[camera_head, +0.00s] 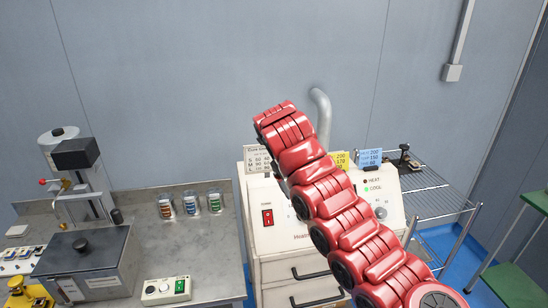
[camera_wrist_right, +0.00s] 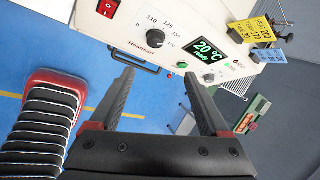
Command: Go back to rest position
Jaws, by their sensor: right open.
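My right arm rises from the lower right in the head view and crosses in front of a white heating machine (camera_head: 285,240). Its gripper is hidden behind the arm there. In the right wrist view my right gripper (camera_wrist_right: 159,73) is open, with two dark fingers spread apart and nothing between them. The fingers point towards the front of the same machine (camera_wrist_right: 168,15); I cannot tell how far off it is. My left gripper is in neither view.
A grey bench (camera_head: 205,255) at the left carries a machine with a lever (camera_head: 75,165), a lidded metal box (camera_head: 85,265), a switch box (camera_head: 166,290) and three small jars (camera_head: 190,205). Blue floor shows.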

